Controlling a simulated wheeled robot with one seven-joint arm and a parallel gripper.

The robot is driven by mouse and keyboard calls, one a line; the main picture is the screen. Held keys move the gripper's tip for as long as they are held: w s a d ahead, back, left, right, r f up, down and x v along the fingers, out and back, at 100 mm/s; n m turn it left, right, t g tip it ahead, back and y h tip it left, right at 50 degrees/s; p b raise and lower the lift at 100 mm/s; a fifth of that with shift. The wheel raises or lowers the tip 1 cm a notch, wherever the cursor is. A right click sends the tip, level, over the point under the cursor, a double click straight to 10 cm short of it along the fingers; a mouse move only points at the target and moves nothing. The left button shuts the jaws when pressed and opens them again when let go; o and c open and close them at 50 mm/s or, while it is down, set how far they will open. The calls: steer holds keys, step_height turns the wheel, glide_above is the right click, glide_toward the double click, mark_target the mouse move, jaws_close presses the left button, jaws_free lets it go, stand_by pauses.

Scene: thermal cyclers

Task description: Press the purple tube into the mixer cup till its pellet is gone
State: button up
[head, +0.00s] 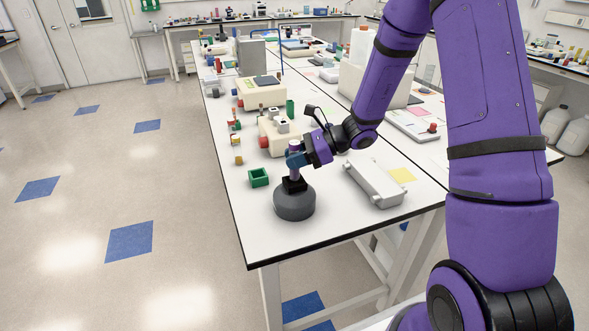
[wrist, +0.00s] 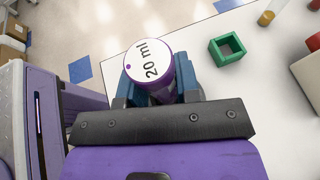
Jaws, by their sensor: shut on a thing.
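The purple tube (wrist: 150,62) has a white cap marked "20 ml" with a purple dot, seen from above in the wrist view. My gripper (head: 295,158) is shut on it, with blue fingers (wrist: 185,75) on its sides. In the head view the tube stands upright over the mixer, a dark grey round base (head: 294,203) with a black cup (head: 294,184) on top. The tube's lower end meets the cup there, but I cannot tell how firmly it is pressed in. The pellet is not visible in either view.
A green open box (head: 259,177) stands left of the mixer. A beige device (head: 277,132) stands behind. The table's front corner is clear.

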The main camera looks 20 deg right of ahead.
mark_target(293, 142)
steer(key=shift+r, duration=2.25)
